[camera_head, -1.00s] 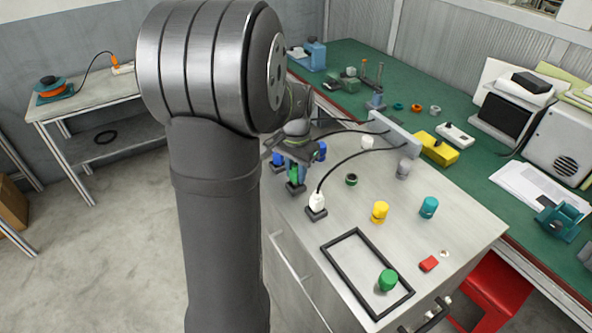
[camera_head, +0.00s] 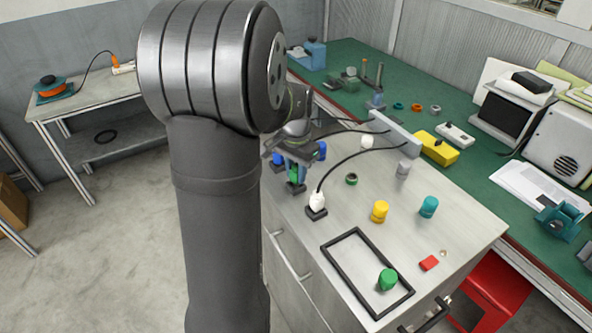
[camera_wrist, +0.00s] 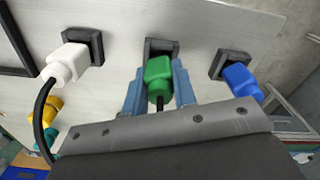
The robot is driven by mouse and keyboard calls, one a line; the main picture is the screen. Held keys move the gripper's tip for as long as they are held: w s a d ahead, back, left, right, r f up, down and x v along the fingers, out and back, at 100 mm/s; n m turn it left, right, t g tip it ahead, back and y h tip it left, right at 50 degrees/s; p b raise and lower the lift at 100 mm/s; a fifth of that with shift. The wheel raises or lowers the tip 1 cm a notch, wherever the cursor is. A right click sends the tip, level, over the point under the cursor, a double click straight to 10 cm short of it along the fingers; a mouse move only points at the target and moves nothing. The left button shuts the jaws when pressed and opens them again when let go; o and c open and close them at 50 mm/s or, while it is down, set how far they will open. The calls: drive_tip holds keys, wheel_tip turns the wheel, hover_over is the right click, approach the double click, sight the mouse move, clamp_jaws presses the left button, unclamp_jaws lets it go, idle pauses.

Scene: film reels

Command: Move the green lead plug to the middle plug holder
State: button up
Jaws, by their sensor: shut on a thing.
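The green lead plug (camera_wrist: 158,72) is between the two blue-grey fingers of my gripper (camera_wrist: 159,90), which is shut on it. Its dark lead runs down toward my wrist. The plug is at the middle plug holder (camera_wrist: 160,44), a dark square block, and covers part of it. I cannot tell whether it is fully seated. In the head view the green plug (camera_head: 294,175) shows under my gripper (camera_head: 297,163), partly hidden by it. The middle holder (camera_head: 296,188) shows just below the plug.
A white plug (camera_wrist: 68,62) sits in the holder on one side, and a blue plug (camera_wrist: 241,81) is at the holder on the other. Black cables arch over the metal worktop (camera_head: 335,225).

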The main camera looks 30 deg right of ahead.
sight(296, 169)
drive_tip(key=shift+f, duration=0.45)
drive_tip(key=o, duration=0.7)
drive_tip(key=shift+r, duration=5.5)
drive_tip(key=shift+f, duration=4.25)
drive_tip(key=shift+r, duration=0.1)
